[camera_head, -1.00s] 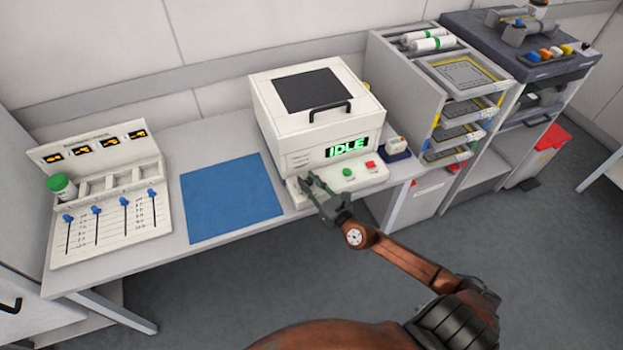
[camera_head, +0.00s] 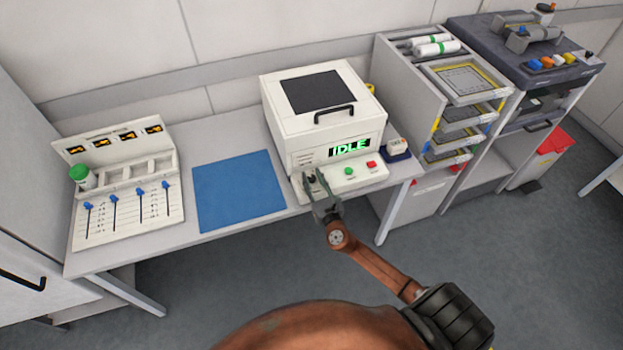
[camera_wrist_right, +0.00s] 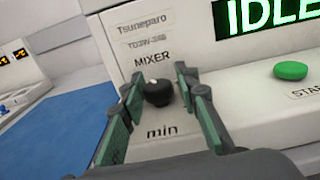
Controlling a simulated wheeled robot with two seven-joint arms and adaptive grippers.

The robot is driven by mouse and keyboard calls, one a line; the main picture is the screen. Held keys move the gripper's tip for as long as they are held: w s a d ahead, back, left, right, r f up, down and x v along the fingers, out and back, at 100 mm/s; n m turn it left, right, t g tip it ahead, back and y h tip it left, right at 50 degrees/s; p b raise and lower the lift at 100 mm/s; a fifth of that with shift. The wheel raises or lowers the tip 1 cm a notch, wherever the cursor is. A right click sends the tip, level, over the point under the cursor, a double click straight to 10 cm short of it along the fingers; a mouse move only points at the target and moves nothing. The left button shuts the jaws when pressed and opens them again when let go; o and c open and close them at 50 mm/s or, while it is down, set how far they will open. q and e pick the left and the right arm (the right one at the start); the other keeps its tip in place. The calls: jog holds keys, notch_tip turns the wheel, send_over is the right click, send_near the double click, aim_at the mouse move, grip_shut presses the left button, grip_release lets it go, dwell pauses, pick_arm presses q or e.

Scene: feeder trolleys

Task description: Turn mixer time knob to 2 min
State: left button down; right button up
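The mixer (camera_head: 300,120) is a white box with a dark lid window and a green IDLE display (camera_head: 350,147). Its black time knob (camera_wrist_right: 157,93) sits on the front panel below the MIXER label and above the word "min". A small pale mark shows at the knob's top; its exact setting is unreadable. My right gripper (camera_wrist_right: 158,82) is open, its green-padded fingers on either side of the knob, with gaps visible on both sides. In the head view, the right gripper (camera_head: 313,177) reaches the left end of the mixer's control panel. My left gripper is not in view.
A green start button (camera_wrist_right: 291,70) lies right of the knob, and a red button (camera_head: 371,164) beyond it. A blue mat (camera_head: 238,190) lies left of the mixer. A slider panel (camera_head: 125,220) stands farther left. A tray rack (camera_head: 400,90) stands right.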

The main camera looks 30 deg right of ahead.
jog(key=shift+o, duration=1.4)
jog(key=shift+a, duration=0.15)
jog(key=shift+s+f, duration=0.1)
jog(key=shift+s, duration=0.2)
jog(key=v, duration=1.1)
jog(key=shift+s, duration=0.2)
